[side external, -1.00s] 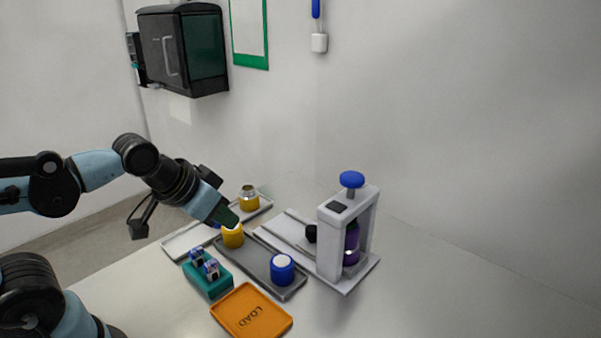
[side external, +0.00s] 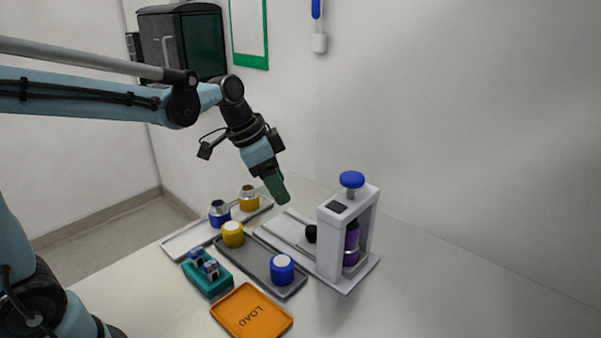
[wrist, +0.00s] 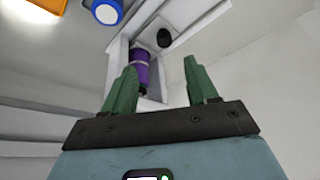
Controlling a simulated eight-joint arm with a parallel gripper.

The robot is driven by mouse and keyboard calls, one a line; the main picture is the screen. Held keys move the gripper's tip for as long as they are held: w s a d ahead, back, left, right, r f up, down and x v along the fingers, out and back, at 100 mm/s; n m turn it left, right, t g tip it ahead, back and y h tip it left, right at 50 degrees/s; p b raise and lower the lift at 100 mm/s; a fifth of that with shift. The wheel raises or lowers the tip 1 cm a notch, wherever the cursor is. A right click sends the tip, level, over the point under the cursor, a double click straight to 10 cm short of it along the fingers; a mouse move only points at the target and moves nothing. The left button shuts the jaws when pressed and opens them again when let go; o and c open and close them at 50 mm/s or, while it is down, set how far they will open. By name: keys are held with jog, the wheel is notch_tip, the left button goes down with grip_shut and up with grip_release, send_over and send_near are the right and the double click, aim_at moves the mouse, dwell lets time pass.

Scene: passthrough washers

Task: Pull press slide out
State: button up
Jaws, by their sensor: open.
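The press (side external: 335,235) is a white frame with a blue knob (side external: 352,179) on top, standing on a white base at the right of the table. A black slide knob (side external: 311,233) sticks out at its left side, and a purple cylinder (side external: 351,243) stands inside the frame. In the wrist view the purple cylinder (wrist: 141,68) and the black knob (wrist: 164,38) show beyond the fingers. My gripper (side external: 282,199) is open and empty, in the air above and to the left of the press, apart from the knob. Its green fingers (wrist: 157,88) are spread in the wrist view.
A grey tray (side external: 252,262) holds a yellow jar (side external: 233,234) and a blue jar (side external: 282,269). A pale tray (side external: 185,241) behind holds two more jars. A teal block (side external: 207,280) and an orange LOAD tray (side external: 250,312) stand in front. The table right of the press is clear.

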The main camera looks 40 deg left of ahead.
aim_at(312, 228)
jog(key=w+d+f, duration=0.1)
jog(key=w+f, duration=0.1)
jog(key=f, duration=0.2)
jog(key=w+d+f+m, duration=0.1)
jog(key=w+f, duration=0.1)
jog(key=f, duration=0.2)
jog(key=w+d+f+m, duration=0.1)
jog(key=w+f, duration=0.1)
jog(key=f, duration=0.2)
jog(key=shift+w+d+f+g+h, duration=0.1)
jog(key=shift+w+f+g+h, duration=0.1)
jog(key=shift+g+h, duration=0.2)
grip_shut()
